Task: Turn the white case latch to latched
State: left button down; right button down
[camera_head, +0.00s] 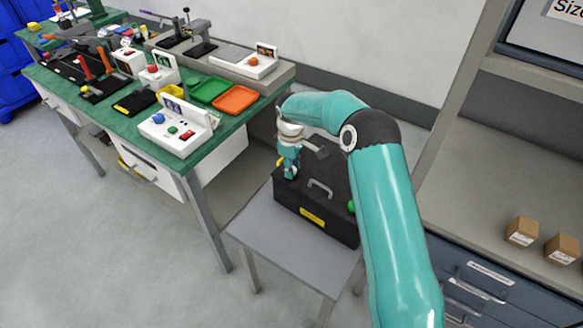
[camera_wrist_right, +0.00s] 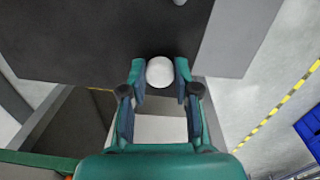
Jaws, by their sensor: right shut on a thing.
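A black case (camera_head: 285,196) with a grey handle and a yellow label stands on a small grey table (camera_head: 262,232). My right gripper (camera_head: 288,172) points down at the left end of the case. In the right wrist view, the fingertips of this gripper (camera_wrist_right: 160,80) are shut on the round white case latch (camera_wrist_right: 160,71), one finger on each side. The dark case (camera_wrist_right: 110,35) fills the upper part of that view. The latch's turn angle cannot be told from its round top. In the head view the gripper hides the latch. My left gripper is not in view.
A green knob (camera_head: 351,207) sits at the right end of the case. A green workbench (camera_head: 205,140) with trays and devices stands to the left. A shelf unit with boxes (camera_head: 521,231) and blue drawers (camera_head: 490,283) is at the right. The floor at lower left is clear.

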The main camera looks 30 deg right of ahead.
jog(key=c, duration=0.8)
grip_release()
jog(key=shift+c, duration=0.2)
jog(key=shift+r, duration=0.55)
notch_tip(320, 180, up, 11)
jog(key=shift+a, duration=0.3)
jog(key=shift+s, duration=0.1)
